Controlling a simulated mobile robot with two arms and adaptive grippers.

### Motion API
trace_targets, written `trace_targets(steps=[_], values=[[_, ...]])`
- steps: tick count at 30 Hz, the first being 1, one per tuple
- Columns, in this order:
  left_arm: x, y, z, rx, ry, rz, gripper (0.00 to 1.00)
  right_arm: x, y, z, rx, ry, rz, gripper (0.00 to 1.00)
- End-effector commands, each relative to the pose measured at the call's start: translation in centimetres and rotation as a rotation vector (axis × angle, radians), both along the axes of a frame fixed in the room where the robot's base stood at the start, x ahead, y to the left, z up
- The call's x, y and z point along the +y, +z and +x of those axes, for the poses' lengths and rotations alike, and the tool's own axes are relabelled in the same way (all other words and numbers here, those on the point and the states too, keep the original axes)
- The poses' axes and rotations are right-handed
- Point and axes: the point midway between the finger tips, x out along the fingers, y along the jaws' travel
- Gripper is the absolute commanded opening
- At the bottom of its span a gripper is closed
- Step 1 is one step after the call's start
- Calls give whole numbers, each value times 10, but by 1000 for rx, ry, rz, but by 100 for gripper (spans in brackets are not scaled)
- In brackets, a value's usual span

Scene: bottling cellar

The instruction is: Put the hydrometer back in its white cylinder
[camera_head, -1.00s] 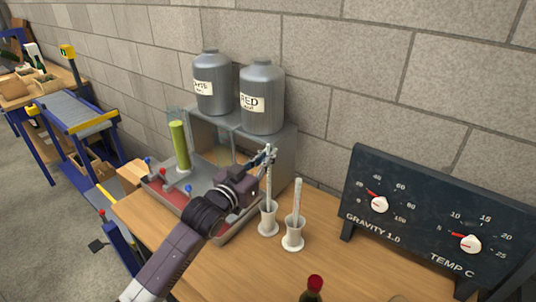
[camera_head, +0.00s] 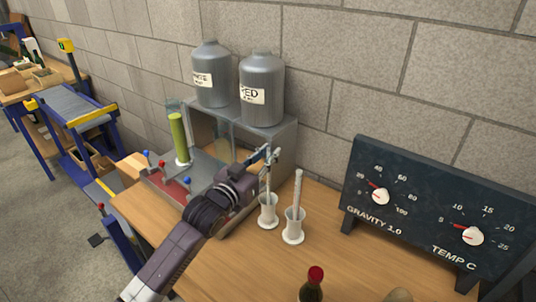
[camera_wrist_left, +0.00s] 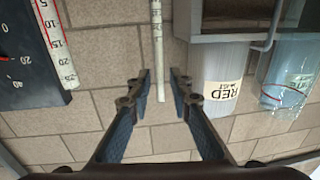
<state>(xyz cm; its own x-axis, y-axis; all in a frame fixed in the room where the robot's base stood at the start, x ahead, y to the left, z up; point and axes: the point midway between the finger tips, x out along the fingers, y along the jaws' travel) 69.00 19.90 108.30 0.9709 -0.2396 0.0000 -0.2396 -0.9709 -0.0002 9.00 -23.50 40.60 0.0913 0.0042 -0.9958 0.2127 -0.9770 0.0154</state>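A slim pale stem, which looks like the hydrometer (camera_head: 267,183), stands upright in the left white cylinder (camera_head: 268,213) on the wooden table. My left gripper (camera_head: 267,156) is at the top of this stem. In the left wrist view, the fingers of my left gripper (camera_wrist_left: 159,75) are apart, with the pale stem (camera_wrist_left: 157,35) between them and a gap on each side. A second graduated stem (camera_head: 297,190) stands in the right white cylinder (camera_head: 293,227). Its red-marked scale shows in the left wrist view (camera_wrist_left: 55,45). My right gripper is not in view.
A dark gauge panel (camera_head: 425,205) stands at the right. Two grey tanks, one the RED tank (camera_head: 262,90), sit on a grey stand (camera_head: 278,140) behind. A bottle with a red top (camera_head: 313,285) is at the front. A green cylinder (camera_head: 180,138) stands at the left.

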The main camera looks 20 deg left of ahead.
Motion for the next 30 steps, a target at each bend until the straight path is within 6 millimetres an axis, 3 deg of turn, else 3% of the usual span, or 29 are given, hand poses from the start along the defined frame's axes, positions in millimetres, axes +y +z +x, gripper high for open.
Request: trace_targets(steps=[10, 14, 24, 30], values=[[0, 0, -1, 1, 0, 0, 26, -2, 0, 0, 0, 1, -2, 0], [3, -1, -12, 2, 0, 0, 26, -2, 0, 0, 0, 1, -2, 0], [19, -2, -76, 4, 0, 1, 26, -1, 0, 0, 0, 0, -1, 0], [26, -1, -104, 3, 0, 1, 26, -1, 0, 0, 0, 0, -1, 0]])
